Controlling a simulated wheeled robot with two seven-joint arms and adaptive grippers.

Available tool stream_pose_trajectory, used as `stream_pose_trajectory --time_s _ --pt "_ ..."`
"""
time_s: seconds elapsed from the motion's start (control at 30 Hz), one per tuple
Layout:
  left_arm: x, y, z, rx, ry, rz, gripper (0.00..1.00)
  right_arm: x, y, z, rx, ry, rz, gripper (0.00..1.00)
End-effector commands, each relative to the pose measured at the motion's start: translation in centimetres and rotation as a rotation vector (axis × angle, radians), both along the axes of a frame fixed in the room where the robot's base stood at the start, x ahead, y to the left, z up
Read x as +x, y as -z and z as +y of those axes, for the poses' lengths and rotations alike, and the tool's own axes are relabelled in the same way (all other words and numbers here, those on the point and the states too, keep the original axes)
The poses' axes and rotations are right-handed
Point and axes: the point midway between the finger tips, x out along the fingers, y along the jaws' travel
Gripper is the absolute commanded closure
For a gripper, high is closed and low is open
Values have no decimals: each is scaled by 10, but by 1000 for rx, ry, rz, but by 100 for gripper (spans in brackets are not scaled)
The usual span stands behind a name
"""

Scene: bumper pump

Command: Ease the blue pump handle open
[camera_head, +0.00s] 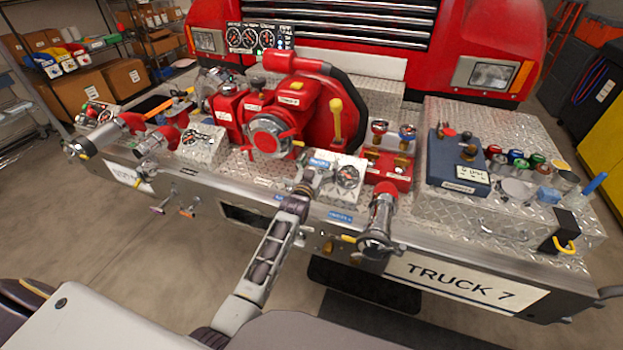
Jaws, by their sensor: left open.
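The red pump (285,105) sits in the middle of the truck's metal bumper deck. Several blue parts show, and I cannot tell for sure which one is the pump handle. A small blue piece (319,163) lies at the left of the front gauge box, close to my left gripper. My left gripper (312,178) is open at the front edge of the gauge box (347,174). Contact is too small to tell. My right gripper is out of view.
A red-and-chrome outlet (378,225) juts from the bumper front, right of my left arm. A yellow-handled lever (336,118) rises behind the gauge box. A blue box (457,163) and several colored caps stand at right. The floor at left is clear.

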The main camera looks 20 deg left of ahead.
Motion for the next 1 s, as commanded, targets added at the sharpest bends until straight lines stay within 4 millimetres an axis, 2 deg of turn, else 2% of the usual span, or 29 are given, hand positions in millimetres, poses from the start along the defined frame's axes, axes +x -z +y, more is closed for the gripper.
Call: stream_pose_trajectory --time_s 0.27,1.0 --pt "-17 1 1 0 0 1 7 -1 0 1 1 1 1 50" --pt "-80 1 3 0 0 1 7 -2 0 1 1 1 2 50"
